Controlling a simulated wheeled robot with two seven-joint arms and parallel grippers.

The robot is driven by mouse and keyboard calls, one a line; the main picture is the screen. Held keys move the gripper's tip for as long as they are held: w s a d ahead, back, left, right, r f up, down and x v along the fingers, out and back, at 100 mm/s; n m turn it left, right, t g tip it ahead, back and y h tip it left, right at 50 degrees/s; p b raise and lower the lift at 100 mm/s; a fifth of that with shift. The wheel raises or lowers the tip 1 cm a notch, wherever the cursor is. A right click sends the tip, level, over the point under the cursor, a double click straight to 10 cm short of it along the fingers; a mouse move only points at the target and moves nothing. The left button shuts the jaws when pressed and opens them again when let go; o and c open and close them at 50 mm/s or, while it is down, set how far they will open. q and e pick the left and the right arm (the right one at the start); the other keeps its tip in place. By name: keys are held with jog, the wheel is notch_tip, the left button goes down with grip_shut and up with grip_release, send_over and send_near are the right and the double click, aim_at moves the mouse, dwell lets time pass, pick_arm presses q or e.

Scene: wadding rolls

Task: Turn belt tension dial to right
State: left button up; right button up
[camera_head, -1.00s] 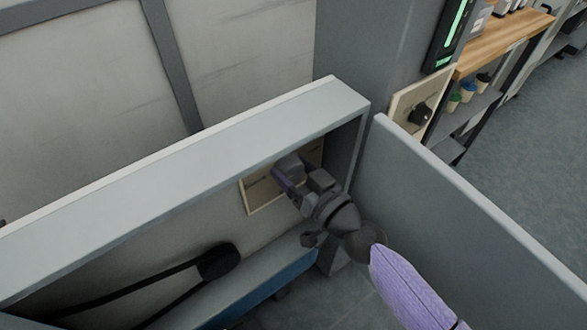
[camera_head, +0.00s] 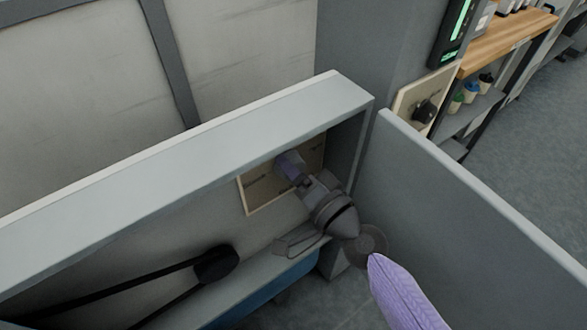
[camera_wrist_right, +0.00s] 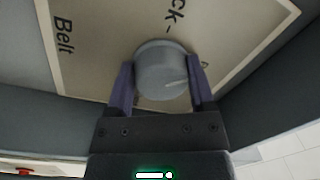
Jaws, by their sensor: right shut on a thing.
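The belt tension dial (camera_wrist_right: 160,66) is a round grey knob with a pale pointer line, on a beige panel (camera_wrist_right: 95,65) with "Belt" lettering in the right wrist view. In the head view the panel (camera_head: 256,193) sits inside the open cabinet, and the dial is mostly hidden by my gripper. My right gripper (camera_wrist_right: 160,80) has one purple finger on each side of the dial and is shut on it. In the head view the right gripper (camera_head: 287,165) reaches into the cabinet from the lower right. My left gripper is out of view.
The cabinet's top edge (camera_head: 190,148) runs above the panel. Its open door (camera_head: 470,215) stands right of my arm. A black belt on a pulley (camera_head: 217,264) lies lower left. Another beige panel with a black knob (camera_head: 425,110) is beyond the door.

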jog(key=m, duration=0.6)
jog(key=shift+m+t, duration=0.3)
jog(key=shift+m, duration=1)
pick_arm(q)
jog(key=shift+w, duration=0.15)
